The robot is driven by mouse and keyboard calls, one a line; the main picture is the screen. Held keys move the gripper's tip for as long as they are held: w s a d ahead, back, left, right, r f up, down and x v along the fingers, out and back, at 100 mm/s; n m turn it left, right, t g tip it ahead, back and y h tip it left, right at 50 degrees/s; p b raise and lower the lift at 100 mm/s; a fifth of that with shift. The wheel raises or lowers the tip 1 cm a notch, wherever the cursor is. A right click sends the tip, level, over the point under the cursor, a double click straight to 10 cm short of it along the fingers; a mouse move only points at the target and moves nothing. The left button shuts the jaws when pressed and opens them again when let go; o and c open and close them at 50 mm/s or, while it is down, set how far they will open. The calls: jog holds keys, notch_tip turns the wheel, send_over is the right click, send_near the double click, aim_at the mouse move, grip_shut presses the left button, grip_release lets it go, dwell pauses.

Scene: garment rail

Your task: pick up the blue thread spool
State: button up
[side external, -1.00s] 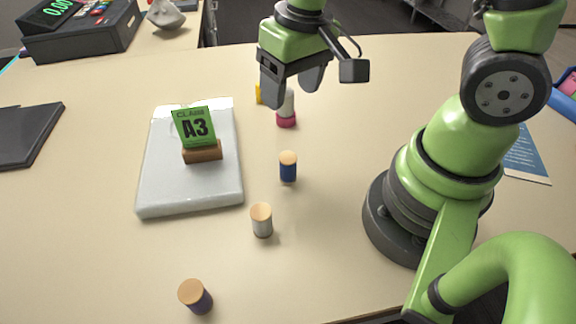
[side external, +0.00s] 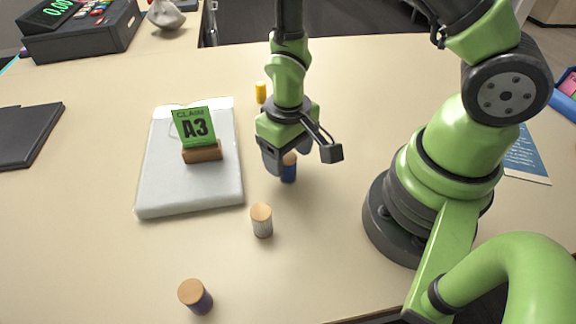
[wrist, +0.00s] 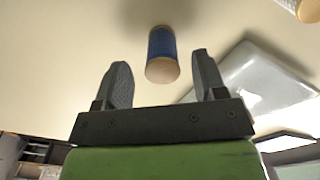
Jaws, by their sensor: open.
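The blue thread spool (side external: 289,172) stands upright on the table to the right of the white slab, partly hidden by my gripper in the side view. In the wrist view the blue spool (wrist: 162,46) shows its blue thread and tan end, ahead of the gap between the fingers and slightly beyond the fingertips. My gripper (side external: 274,164) is low over the table beside the spool, just to its left in the side view. In the wrist view my gripper (wrist: 160,78) is open, with nothing between its two fingers.
A white slab (side external: 160,190) bears a green claim sign (side external: 194,127) on a wooden block. A grey-white spool (side external: 262,222) and a dark purple spool (side external: 197,298) stand nearer the front. A yellow spool (side external: 261,93) stands behind my gripper. Free table lies at front left.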

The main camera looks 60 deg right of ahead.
aim_at(287, 156)
jog(key=shift+a+f, duration=0.1)
jog(key=shift+f, duration=1.55)
jog(key=c, duration=1)
jog(key=shift+r, duration=0.1)
